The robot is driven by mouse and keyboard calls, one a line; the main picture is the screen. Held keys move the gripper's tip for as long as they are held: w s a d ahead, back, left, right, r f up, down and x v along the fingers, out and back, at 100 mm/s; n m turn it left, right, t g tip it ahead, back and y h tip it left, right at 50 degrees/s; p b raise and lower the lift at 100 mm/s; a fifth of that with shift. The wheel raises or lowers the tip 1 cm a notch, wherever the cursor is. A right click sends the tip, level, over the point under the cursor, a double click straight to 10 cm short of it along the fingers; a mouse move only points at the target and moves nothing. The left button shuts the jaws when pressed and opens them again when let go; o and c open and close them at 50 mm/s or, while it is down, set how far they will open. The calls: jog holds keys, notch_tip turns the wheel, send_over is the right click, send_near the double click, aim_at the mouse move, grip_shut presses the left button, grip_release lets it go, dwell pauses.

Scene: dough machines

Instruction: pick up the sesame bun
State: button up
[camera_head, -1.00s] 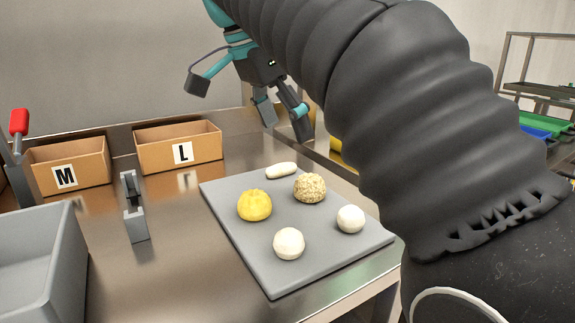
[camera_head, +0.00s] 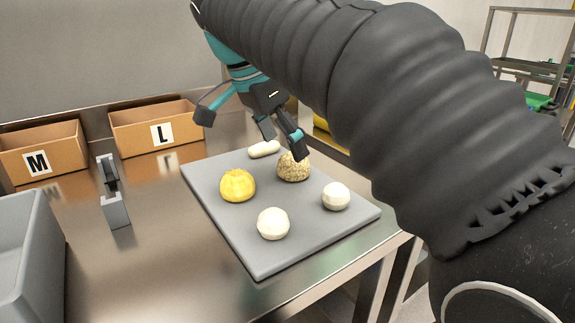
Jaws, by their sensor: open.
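The sesame bun (camera_head: 292,168), round and tan with a speckled crust, sits on the grey board (camera_head: 232,222) toward its back right. My gripper (camera_head: 283,146) is open and points down just above and behind the bun. One fingertip overlaps the bun's top edge in the picture, and I cannot tell whether it touches. The other finger is farther left, above the gap between the bun and the long white roll. Nothing is between the fingers.
A long white roll (camera_head: 264,149) lies behind the bun, a yellow bun (camera_head: 237,186) to its left. Two white dough balls (camera_head: 273,223) (camera_head: 335,196) are nearer. Boxes M (camera_head: 45,150) and L (camera_head: 155,128), a grey bin (camera_head: 28,255) and a metal stand (camera_head: 113,195) are left.

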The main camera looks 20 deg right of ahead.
aim_at(291, 156)
jog(key=x, duration=0.4)
jog(key=shift+s+d+f, duration=0.1)
jog(key=c, duration=1.3)
jog(key=shift+r, duration=0.6)
notch_tip(291, 156, up, 3)
jog(key=shift+f, duration=0.1)
jog(key=s+d+r, duration=0.5)
jog(key=d+r, duration=0.2)
jog(key=d, duration=0.3)
jog(key=shift+s+d, duration=0.15)
jog(key=shift+s, duration=0.1)
